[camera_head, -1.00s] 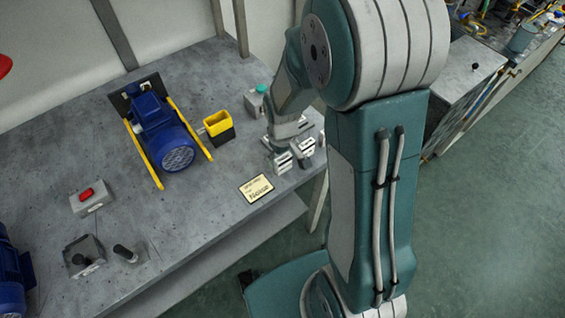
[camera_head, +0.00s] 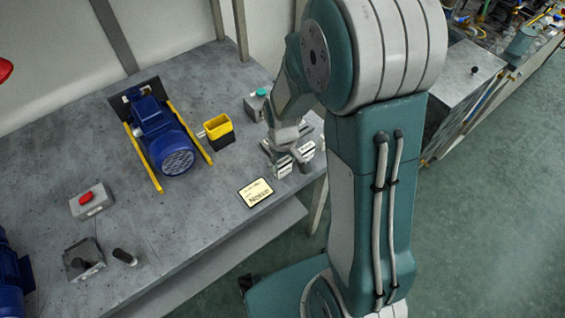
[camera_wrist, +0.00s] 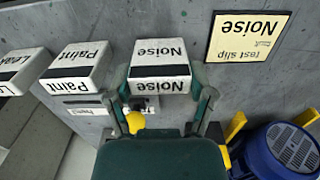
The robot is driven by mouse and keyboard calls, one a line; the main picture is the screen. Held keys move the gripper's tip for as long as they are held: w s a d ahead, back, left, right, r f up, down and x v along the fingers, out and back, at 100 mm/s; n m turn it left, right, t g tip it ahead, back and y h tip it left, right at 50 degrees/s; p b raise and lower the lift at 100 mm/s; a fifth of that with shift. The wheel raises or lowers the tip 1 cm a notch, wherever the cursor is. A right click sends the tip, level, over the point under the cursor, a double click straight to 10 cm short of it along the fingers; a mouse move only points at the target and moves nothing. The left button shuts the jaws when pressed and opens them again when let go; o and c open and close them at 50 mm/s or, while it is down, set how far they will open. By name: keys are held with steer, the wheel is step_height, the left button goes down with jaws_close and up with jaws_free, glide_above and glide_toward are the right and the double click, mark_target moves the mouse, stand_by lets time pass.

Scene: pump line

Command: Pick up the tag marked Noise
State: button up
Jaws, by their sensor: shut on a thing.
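The tag marked Noise (camera_wrist: 160,57), a white block with black letters and a dark band, sits between the two fingers of my gripper (camera_wrist: 162,74) in the wrist view. The fingers are closed on its two sides. I cannot tell whether it is clear of the bench. In the head view my gripper (camera_head: 290,157) is low over the right end of the bench, partly hidden by my arm. A flat yellow test slip (camera_wrist: 247,38), also reading Noise, lies beside the tag; it also shows in the head view (camera_head: 255,192).
Tags marked Paint (camera_wrist: 78,68) and Leak (camera_wrist: 22,66) stand in a row beside the held tag. On the grey bench (camera_head: 215,260) are a blue motor (camera_head: 165,135), a yellow-black cup (camera_head: 218,131), a green-button box (camera_head: 256,103) and a red-switch box (camera_head: 90,203).

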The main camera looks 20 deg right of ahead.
step_height(320, 180, up, 3)
steer(key=shift+w+f, duration=0.1)
steer(key=s+r, duration=0.9)
steer(key=s, duration=0.5)
steer(key=shift+d+r, duration=0.35)
steer(key=shift+r, duration=0.05)
